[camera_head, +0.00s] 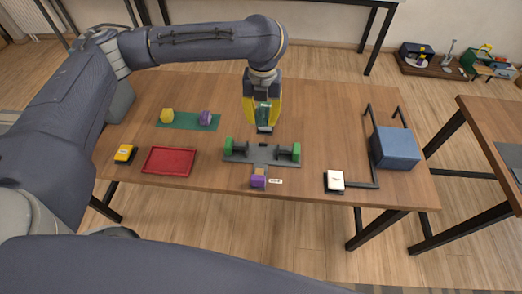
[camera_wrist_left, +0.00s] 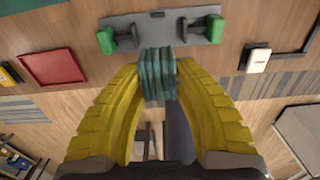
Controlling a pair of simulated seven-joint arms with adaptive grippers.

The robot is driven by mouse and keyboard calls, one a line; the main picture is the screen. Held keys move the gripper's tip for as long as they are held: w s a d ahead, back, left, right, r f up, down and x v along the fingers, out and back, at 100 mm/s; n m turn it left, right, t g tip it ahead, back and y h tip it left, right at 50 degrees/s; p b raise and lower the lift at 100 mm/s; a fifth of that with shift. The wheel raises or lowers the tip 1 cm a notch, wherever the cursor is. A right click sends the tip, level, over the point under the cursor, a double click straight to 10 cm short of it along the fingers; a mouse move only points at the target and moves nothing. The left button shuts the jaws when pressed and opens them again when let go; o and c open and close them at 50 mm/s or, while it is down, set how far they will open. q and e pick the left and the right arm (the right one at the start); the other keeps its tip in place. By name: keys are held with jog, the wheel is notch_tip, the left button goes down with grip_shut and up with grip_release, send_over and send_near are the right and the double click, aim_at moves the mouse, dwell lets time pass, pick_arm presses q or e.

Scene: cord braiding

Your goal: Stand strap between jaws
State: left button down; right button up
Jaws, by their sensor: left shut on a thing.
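My left gripper (camera_head: 262,113) has yellow fingers and is shut on a dark teal, ridged strap (camera_head: 265,118). The strap also shows between the fingertips in the left wrist view (camera_wrist_left: 157,72). The grey fixture (camera_head: 262,150) lies just in front of the strap in the head view. It carries a green jaw (camera_head: 228,146) on the left and a green jaw (camera_head: 296,151) on the right, with an open gap between them. The strap appears apart from both jaws; its height above the table is hard to tell. My right gripper is out of view.
A purple block (camera_head: 258,182) sits at the fixture's front stem. A green mat (camera_head: 188,121) with yellow and purple blocks and a red tray (camera_head: 169,161) lie left. A white-topped device (camera_head: 335,181) and a blue box (camera_head: 396,147) stand right. The table behind the fixture is mostly clear.

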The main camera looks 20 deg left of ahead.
aim_at(262, 155)
pick_arm(q)
notch_tip(262, 155, down, 16)
jog(key=shift+f, duration=0.2)
dwell(0.6)
jog(key=shift+f, duration=0.15)
jog(key=c, duration=1.1)
grip_release()
notch_tip(262, 155, up, 12)
